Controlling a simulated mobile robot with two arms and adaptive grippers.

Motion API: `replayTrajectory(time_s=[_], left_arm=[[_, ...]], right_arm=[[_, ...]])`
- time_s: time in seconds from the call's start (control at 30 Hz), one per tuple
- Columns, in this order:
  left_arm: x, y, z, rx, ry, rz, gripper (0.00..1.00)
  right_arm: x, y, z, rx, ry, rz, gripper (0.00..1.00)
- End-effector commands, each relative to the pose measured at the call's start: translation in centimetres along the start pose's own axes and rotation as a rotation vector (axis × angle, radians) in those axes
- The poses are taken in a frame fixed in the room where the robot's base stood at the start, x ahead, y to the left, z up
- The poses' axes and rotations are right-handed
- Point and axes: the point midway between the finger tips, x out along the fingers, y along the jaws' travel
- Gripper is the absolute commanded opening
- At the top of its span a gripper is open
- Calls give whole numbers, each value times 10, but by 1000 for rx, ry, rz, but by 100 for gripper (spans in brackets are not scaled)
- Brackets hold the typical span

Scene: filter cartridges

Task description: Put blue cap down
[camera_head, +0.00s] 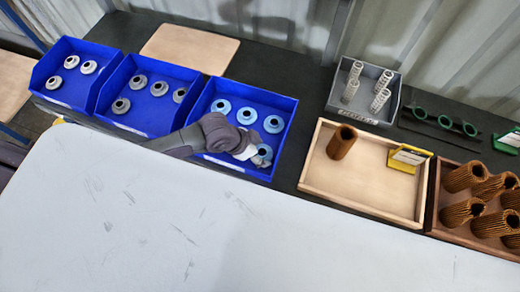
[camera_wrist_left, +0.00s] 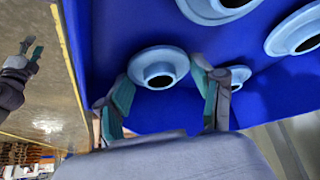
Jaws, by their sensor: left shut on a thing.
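My left gripper (camera_head: 257,157) reaches into the right-hand blue bin (camera_head: 285,103) at its front right. It is shut on a light blue cap (camera_head: 264,151), a flanged ring with a dark hole. In the left wrist view the cap (camera_wrist_left: 158,68) sits between the two teal fingertips (camera_wrist_left: 165,85), over the bin's blue surface. I cannot tell whether the cap touches the bin floor. Several other light blue caps (camera_head: 247,115) lie in the same bin. Another gripper, seemingly my right one (camera_wrist_left: 33,55), shows small at the left wrist view's left edge; its opening is unclear.
Two more blue bins (camera_head: 118,63) to the left hold grey caps. A wooden tray (camera_head: 352,200) with one brown filter (camera_head: 341,142), a grey bin (camera_head: 344,104) of white cartridges and a brown crate (camera_head: 433,222) of filters stand to the right. The pale front surface (camera_head: 200,230) is bare.

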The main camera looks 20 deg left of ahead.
Motion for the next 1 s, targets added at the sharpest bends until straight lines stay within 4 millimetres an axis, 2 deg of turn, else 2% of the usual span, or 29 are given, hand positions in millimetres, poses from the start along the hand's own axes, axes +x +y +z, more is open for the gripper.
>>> replayTrajectory(time_s=[0.07, 0.1, 0.23, 0.27, 0.67, 0.77, 1.0], left_arm=[[2, 0, 1, 0, 0, 0, 45], [2, 0, 1, 0, 0, 0, 69], [2, 0, 1, 0, 0, 0, 90], [2, 0, 1, 0, 0, 0, 92], [-4, -1, -1, 1, 1, -1, 92], [-18, -1, 0, 3, 2, -2, 92], [-69, -1, 1, 3, 0, -2, 92]], right_arm=[[1, 0, 1, 0, -2, 0, 39], [1, 0, 1, 0, -2, 0, 39], [1, 0, 2, 1, -3, 0, 39], [1, 0, 2, 1, -4, 0, 39], [0, -1, 2, 2, -4, -1, 39], [1, -1, 2, 2, -4, -1, 39], [5, -3, 2, 2, -4, -3, 39]])
